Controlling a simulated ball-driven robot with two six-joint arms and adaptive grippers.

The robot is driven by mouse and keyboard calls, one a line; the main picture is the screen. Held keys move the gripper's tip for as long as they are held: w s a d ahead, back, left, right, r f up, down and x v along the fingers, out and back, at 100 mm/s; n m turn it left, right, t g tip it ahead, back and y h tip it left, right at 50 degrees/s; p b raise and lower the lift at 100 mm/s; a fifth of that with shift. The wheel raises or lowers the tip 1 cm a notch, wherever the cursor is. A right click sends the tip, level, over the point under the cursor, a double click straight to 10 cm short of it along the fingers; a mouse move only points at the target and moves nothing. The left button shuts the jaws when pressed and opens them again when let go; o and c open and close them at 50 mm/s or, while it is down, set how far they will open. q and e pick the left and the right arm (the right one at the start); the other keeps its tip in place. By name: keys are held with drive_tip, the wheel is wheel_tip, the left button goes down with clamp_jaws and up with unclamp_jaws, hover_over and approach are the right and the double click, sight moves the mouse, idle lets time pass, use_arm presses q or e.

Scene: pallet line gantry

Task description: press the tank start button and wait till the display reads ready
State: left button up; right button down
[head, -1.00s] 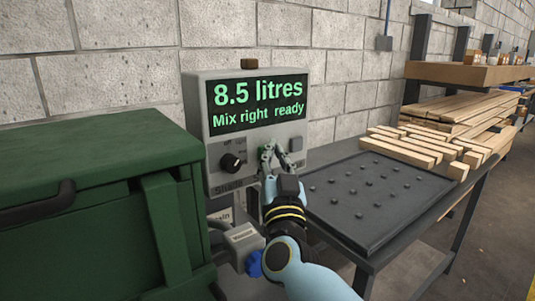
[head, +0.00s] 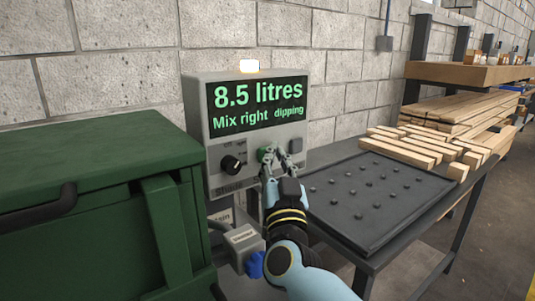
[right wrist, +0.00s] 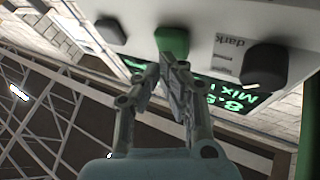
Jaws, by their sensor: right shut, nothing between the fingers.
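The grey control box (head: 197,120) stands upright behind the green tank. Its display (head: 258,103) reads "8.5 litres" and "Mix right dipping" in green. A lamp (head: 249,66) on top glows bright. The green button (head: 264,154) is on the lower panel, between a black knob (head: 232,164) and a grey button (head: 296,145). My right gripper (head: 275,158) is shut and empty just in front of the green button. In the right wrist view the fingertips (right wrist: 169,66) are close to the green button (right wrist: 172,41); I cannot tell whether they touch. My left gripper is out of view.
The green lidded tank (head: 85,170) fills the left. A dark studded tray (head: 375,205) lies on the bench to the right. Timber planks (head: 450,115) are stacked beyond it. A grey box with a blue part (head: 243,240) sits below the control box.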

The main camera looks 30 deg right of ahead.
drive_tip(key=shift+s, duration=0.45)
drive_tip(key=shift+s, duration=0.1)
drive_tip(key=s+p, duration=0.1)
drive_tip(key=s, duration=0.1)
drive_tip(key=s+p, duration=0.1)
drive_tip(key=s, duration=0.2)
drive_tip(key=shift+d, duration=0.2)
drive_tip(key=shift+w, duration=0.1)
idle(0.6)
